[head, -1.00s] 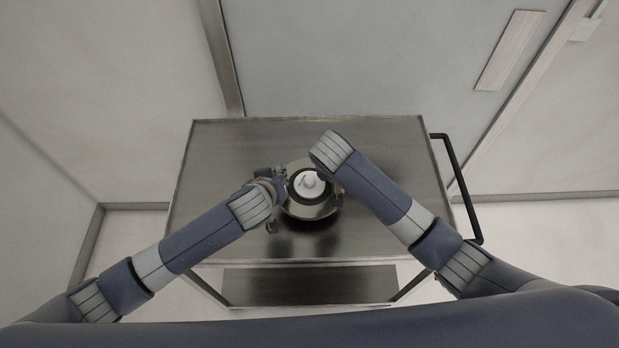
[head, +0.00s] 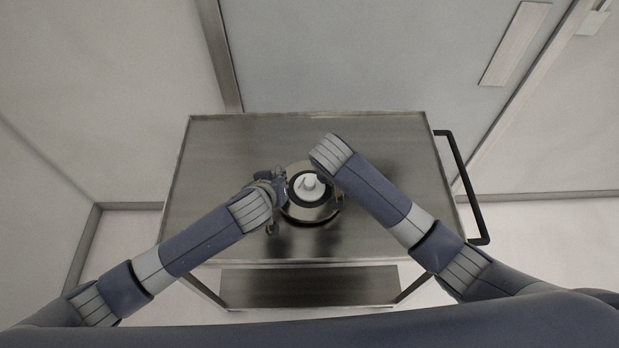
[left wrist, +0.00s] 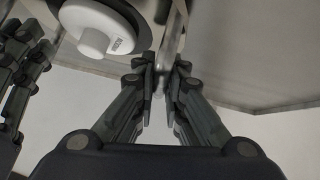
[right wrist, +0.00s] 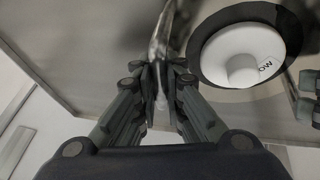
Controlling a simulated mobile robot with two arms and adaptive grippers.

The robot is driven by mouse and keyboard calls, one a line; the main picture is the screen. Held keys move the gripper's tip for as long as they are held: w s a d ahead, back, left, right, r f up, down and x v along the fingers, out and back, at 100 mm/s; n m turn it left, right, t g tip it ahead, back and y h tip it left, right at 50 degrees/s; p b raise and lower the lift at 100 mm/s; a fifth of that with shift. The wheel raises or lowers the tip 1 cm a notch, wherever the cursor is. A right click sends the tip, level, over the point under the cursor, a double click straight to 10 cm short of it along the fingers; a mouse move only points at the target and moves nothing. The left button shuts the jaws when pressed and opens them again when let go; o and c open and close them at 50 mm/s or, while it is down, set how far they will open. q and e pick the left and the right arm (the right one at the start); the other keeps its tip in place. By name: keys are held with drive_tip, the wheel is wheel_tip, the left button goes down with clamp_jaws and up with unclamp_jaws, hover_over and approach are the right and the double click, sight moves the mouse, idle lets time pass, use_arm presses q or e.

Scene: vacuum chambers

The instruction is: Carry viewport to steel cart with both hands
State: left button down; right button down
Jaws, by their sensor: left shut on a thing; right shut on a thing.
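The viewport is a round metal flange (head: 313,211) with a dark ring and a white knobbed centre. In the head view it is over the middle of the steel cart (head: 225,150), whose top is flat brushed metal. My left gripper (head: 275,188) is shut on the viewport's left rim. My right gripper (head: 340,198) is at the right rim, partly hidden by its own wrist. In the left wrist view the fingers (left wrist: 162,72) pinch the thin rim. In the right wrist view the fingers (right wrist: 160,75) also pinch it. I cannot tell whether the viewport touches the cart top.
A black handle (head: 465,185) sticks out from the cart's right side. A lower shelf (head: 310,286) shows below the top. A wall with a pale panel (head: 515,43) stands behind. The cart top is otherwise clear on both sides.

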use_arm(q)
drive_tip(key=shift+f+b, duration=0.7)
use_arm(e)
drive_tip(key=shift+f, duration=0.75)
use_arm(q)
drive_tip(key=c, duration=2)
unclamp_jaws()
drive_tip(key=shift+f, duration=0.15)
drive_tip(key=shift+c, duration=0.2)
use_arm(e)
drive_tip(key=c, duration=2)
unclamp_jaws()
drive_tip(key=shift+f, duration=0.1)
drive_tip(key=shift+c, duration=0.2)
use_arm(q)
drive_tip(key=o, duration=0.4)
use_arm(e)
drive_tip(key=o, duration=0.4)
drive_tip(key=shift+c, duration=0.2)
use_arm(q)
drive_tip(key=shift+s, duration=0.15)
use_arm(e)
drive_tip(key=shift+s, duration=0.15)
use_arm(q)
drive_tip(key=shift+r, duration=0.2)
